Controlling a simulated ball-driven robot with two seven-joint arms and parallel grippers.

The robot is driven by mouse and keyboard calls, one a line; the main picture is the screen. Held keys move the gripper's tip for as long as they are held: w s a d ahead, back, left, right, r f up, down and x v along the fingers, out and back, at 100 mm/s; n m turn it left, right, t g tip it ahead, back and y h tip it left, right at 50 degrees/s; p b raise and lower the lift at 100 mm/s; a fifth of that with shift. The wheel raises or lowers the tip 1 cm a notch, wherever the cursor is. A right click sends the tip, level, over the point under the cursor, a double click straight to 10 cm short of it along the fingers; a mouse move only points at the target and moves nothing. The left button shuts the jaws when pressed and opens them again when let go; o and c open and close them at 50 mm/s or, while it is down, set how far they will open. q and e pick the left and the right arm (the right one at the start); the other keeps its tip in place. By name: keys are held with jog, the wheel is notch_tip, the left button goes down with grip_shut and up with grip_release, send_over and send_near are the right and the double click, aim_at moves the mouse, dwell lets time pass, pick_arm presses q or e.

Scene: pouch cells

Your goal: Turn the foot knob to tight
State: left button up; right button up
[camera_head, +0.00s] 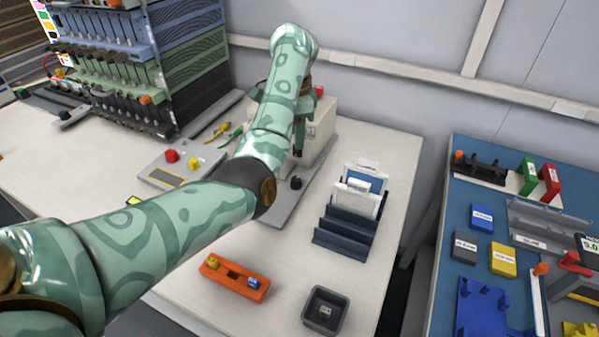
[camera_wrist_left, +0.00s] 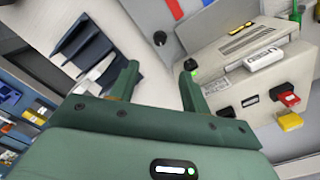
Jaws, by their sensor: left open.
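A small black knob (camera_head: 295,182) stands on the grey base plate at the foot of the cream machine (camera_head: 322,128); it looks like the foot knob. In the left wrist view a dark round knob (camera_wrist_left: 160,38) shows beyond the fingertips, slightly above the gap between them. My left gripper (camera_head: 298,150) is beside the machine, above and behind the knob in the head view. In the left wrist view its green fingers (camera_wrist_left: 159,70) are apart with nothing between them. The knob's tight mark cannot be read. My right gripper is not in view.
A dark slotted rack (camera_head: 345,232) holding pale pouches stands right of the knob. An orange tray (camera_head: 235,278) and a grey bin (camera_head: 325,311) are in front. The blue table (camera_head: 455,215) is at the right.

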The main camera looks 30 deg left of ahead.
aim_at(296, 179)
pick_arm(q)
notch_tip(296, 179, down, 15)
jog(key=b, duration=0.7)
jog(key=shift+r, duration=0.1)
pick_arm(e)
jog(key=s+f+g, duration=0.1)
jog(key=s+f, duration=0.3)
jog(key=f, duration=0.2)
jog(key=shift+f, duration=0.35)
pick_arm(q)
jog(key=c, duration=1)
